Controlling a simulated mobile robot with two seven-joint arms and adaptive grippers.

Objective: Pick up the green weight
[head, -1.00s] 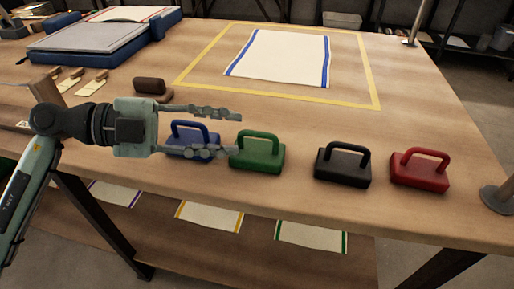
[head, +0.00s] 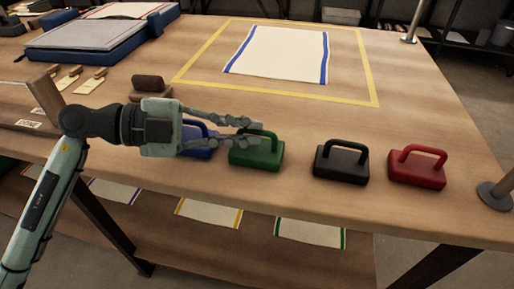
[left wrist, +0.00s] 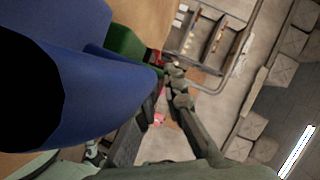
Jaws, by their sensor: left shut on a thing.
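The green weight (head: 256,155) sits upright on the table, between the blue weight (head: 200,150) and the black weight (head: 341,168). My left gripper (head: 257,132) reaches in from the left over the blue weight, with its fingers closed at the green weight's handle. The fingers partly hide the handle and much of the blue weight. In the left wrist view, the blue weight (left wrist: 85,85) fills the left side close up. Part of the green weight (left wrist: 125,42) shows behind it, beside the fingertips. My right gripper is not in view.
A red weight (head: 417,168) stands at the right, near a metal post base (head: 496,194). A white cloth with blue stripes (head: 280,55) lies inside a yellow taped outline. A brown block (head: 150,85) stands behind my left gripper. Cloths lie on the lower shelf.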

